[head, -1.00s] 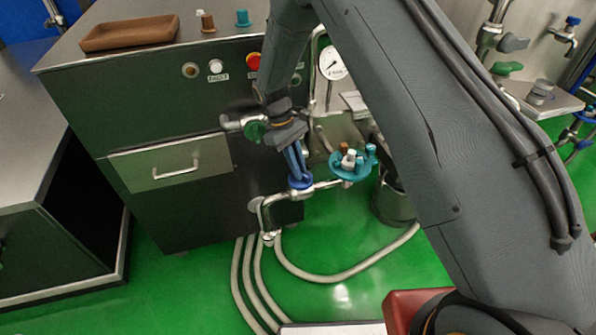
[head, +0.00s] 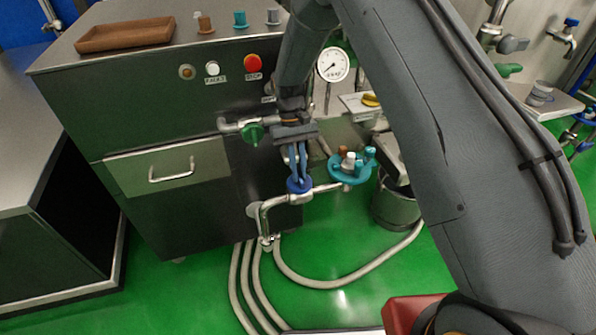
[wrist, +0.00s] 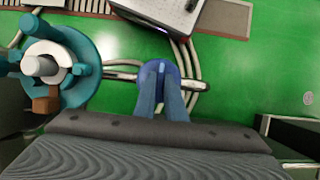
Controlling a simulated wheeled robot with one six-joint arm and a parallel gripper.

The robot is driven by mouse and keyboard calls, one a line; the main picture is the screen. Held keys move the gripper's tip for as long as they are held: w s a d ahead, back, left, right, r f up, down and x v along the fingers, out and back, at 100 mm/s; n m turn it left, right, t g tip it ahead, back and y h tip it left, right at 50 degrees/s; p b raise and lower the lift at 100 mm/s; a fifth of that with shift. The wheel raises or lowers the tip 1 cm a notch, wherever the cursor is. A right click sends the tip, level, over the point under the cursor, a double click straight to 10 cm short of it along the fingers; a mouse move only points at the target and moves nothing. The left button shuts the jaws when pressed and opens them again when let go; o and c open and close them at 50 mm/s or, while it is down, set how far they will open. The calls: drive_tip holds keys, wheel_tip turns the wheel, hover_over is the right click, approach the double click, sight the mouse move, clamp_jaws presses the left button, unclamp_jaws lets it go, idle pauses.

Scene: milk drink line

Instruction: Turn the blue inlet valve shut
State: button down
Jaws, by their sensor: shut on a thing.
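The blue inlet valve (head: 299,185) sits on a steel pipe that bends down in front of the dark machine cabinet. It also shows in the wrist view (wrist: 158,72), where its round blue rim stands out beyond the fingers. My gripper (head: 298,176) points down at the valve from above. Its two blue fingers are shut on the valve's top, as the wrist view (wrist: 162,95) also shows. The fingers hide part of the valve, so I cannot tell how its handle lies.
A teal round holder (head: 349,172) with several small pieces stands close right of the valve. A green valve (head: 253,133) is on a pipe at upper left. A metal bucket (head: 396,208) stands to the right. Pale hoses (head: 345,279) run over the green floor.

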idle(0.3)
drive_tip(key=c, duration=1.8)
unclamp_jaws()
drive_tip(key=shift+r, duration=0.15)
drive_tip(key=b+v, duration=0.1)
drive_tip(key=v, duration=0.6)
drive_tip(key=shift+w+r+b, duration=0.1)
drive_tip(key=shift+r+b, duration=0.15)
drive_tip(key=shift+b, duration=0.05)
